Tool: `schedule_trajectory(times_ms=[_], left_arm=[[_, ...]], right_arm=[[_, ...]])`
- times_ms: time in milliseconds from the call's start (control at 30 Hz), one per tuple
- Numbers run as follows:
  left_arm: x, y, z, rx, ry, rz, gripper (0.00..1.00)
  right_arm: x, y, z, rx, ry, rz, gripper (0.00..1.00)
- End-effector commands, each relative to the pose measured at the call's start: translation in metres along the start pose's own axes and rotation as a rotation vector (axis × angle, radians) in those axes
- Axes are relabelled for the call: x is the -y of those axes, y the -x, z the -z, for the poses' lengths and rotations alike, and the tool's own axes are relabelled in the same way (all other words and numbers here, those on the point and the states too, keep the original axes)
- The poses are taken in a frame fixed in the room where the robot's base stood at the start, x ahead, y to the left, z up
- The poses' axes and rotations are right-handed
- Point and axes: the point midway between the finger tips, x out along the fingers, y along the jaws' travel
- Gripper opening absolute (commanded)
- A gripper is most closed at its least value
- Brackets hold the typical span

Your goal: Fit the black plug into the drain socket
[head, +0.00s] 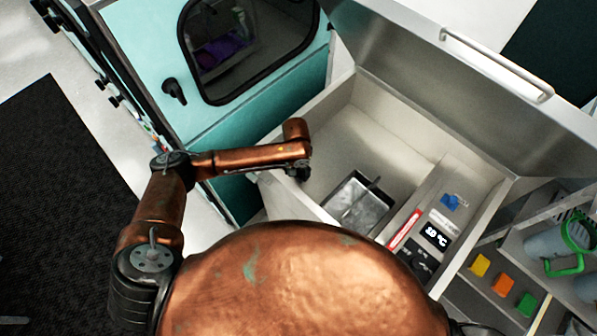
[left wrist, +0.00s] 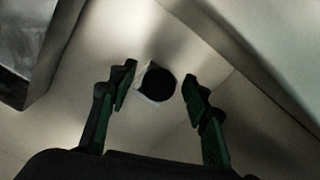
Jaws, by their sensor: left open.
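My left gripper (head: 303,172) reaches over the left side of the metal basin in the head view. In the left wrist view my left gripper (left wrist: 160,90) is open, with one green-padded finger on each side of a round black shape (left wrist: 157,82). A pale, uneven rim shows around its left and lower edge, on the light basin surface. I cannot tell whether this is the black plug, the dark opening of the drain socket, or the plug in the socket. The fingers look apart from it. In the head view the arm and basin wall hide this spot. My right gripper is not in view.
A metal pan (head: 360,203) with a thin handle lies in the basin (head: 378,130), right of the gripper. The raised lid (head: 430,65) stands behind. The basin's back area is clear.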

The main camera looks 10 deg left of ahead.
Motion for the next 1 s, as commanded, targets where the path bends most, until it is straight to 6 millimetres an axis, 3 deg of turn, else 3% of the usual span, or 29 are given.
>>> schedule_trajectory(times_ms=[100,733,1000], left_arm=[[-0.0004,0.0009,0.0005,-0.001,-0.001,0.0,0.45],[-0.0003,0.0011,0.0006,-0.001,-0.001,0.0,0.01],[0.0,0.0022,0.0007,-0.001,0.0,0.001,0.0]], right_arm=[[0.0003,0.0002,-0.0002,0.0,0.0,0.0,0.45],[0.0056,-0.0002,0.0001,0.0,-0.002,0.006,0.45],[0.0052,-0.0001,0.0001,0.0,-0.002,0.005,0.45]])
